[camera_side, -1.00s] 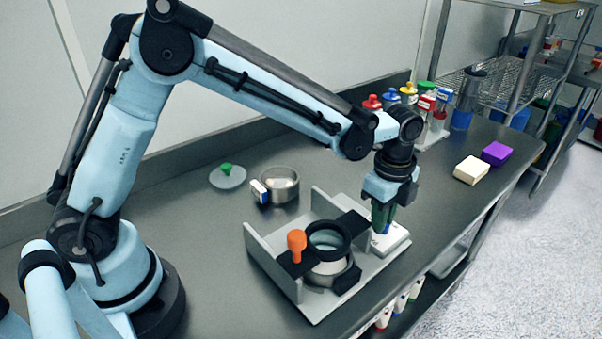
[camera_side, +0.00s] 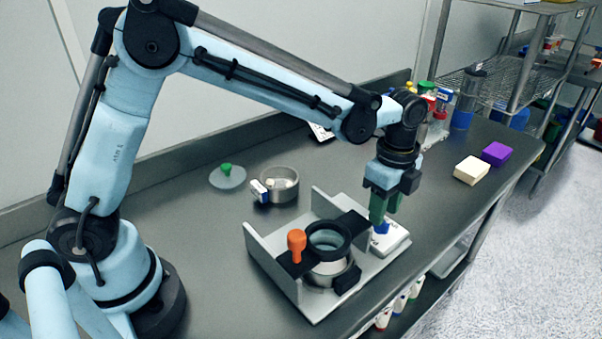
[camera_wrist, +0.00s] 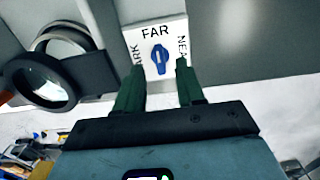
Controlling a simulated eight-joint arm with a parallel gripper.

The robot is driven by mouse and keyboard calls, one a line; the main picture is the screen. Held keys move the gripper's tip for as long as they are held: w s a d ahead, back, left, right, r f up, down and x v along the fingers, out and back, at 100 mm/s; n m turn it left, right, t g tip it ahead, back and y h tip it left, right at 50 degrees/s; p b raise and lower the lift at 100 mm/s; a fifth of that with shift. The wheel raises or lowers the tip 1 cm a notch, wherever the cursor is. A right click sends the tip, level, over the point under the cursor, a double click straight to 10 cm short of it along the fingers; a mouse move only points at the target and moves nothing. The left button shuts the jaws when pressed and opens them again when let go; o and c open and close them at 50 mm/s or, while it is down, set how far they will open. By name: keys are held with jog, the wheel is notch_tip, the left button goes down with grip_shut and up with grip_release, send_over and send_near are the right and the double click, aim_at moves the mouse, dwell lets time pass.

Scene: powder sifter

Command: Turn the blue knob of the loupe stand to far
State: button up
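The loupe stand (camera_side: 258,247) is a grey frame with a black loupe ring (camera_side: 346,248) and an orange knob (camera_side: 297,240). The blue knob (camera_side: 381,227) sits on a white dial block (camera_side: 397,241) at its right. In the wrist view the blue knob (camera_wrist: 160,58) is elongated, lying roughly in line with the FAR label (camera_wrist: 155,32). A white mark shows on it; which end points is unclear. PARK and NEAR labels, partly hidden, lie left and right.
A metal bowl (camera_side: 285,195) and a green-knobbed lid (camera_side: 228,176) lie left behind the stand. Colourful-capped bottles (camera_side: 436,103) stand at the back. Cream (camera_side: 471,171) and purple (camera_side: 496,153) blocks lie at the right. The counter's front edge is close to the stand.

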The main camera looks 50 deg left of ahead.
notch_tip(320, 180, up, 10)
jog(key=shift+f, duration=0.25)
dwell(0.3)
jog(key=s+a+f+n+t, duration=0.2)
jog(key=s+a+n+t, duration=0.5)
jog(key=s+a+n, duration=0.7)
jog(key=shift+s+a+n, duration=0.15)
jog(key=shift+a+n, duration=0.15)
jog(key=shift+n, duration=1.6)
